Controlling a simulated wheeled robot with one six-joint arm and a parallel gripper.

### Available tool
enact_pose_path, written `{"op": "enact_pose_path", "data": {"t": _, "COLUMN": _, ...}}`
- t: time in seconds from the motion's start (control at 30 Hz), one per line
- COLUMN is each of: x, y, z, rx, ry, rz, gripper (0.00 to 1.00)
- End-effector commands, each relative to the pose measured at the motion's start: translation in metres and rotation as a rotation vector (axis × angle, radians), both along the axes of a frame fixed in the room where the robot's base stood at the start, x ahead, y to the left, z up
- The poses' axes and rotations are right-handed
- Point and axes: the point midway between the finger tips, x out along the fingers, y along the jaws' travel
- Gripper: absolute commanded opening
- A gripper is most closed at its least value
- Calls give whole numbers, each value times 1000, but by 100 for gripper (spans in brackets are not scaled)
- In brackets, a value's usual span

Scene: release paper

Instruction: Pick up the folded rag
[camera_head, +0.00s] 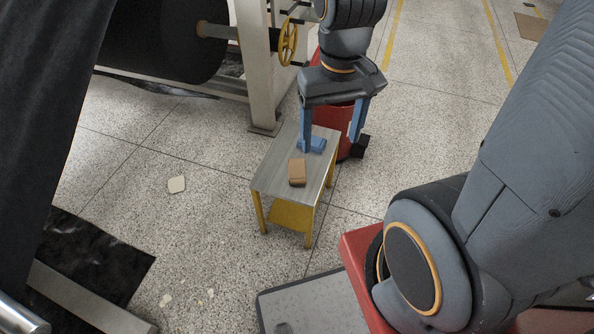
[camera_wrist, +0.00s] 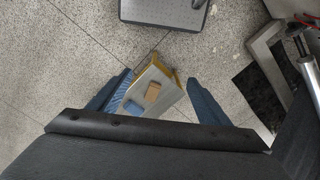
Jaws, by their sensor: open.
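A blue folded rag (camera_head: 319,145) lies on the grey top of a small yellow-legged table (camera_head: 279,157), towards its far end. In the wrist view the rag (camera_wrist: 133,109) shows beside the left finger. My gripper (camera_head: 330,146) is open and empty, pointing down over the far right part of the table. Its left finger covers part of the rag in the head view. In the wrist view both fingers of my gripper (camera_wrist: 159,77) stand wide apart with the table between them. The height of the fingers above the rag is hard to tell.
A brown block (camera_head: 297,172) sits on the table close to the rag. A red round object (camera_head: 345,150) stands behind the table. A large black roll (camera_head: 160,35) on a frame (camera_head: 258,65) with a yellow handwheel (camera_head: 288,43) is at left. Floor left of the table is mostly clear.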

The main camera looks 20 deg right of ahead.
Motion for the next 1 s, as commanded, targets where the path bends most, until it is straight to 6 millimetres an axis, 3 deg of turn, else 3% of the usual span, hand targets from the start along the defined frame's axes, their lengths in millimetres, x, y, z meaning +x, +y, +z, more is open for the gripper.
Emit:
{"op": "enact_pose_path", "data": {"t": 0.27, "x": 0, "y": 0, "z": 0, "rx": 0, "ry": 0, "rz": 0, "gripper": 71}}
{"op": "enact_pose_path", "data": {"t": 0.47, "x": 11, "y": 1, "z": -7, "rx": 8, "ry": 2, "rz": -52, "gripper": 100}}
{"op": "enact_pose_path", "data": {"t": 0.67, "x": 64, "y": 3, "z": -46, "rx": 45, "ry": 15, "rz": -333, "gripper": 100}}
{"op": "enact_pose_path", "data": {"t": 1.0, "x": 166, "y": 0, "z": -154, "rx": 106, "ry": 53, "rz": -967, "gripper": 100}}
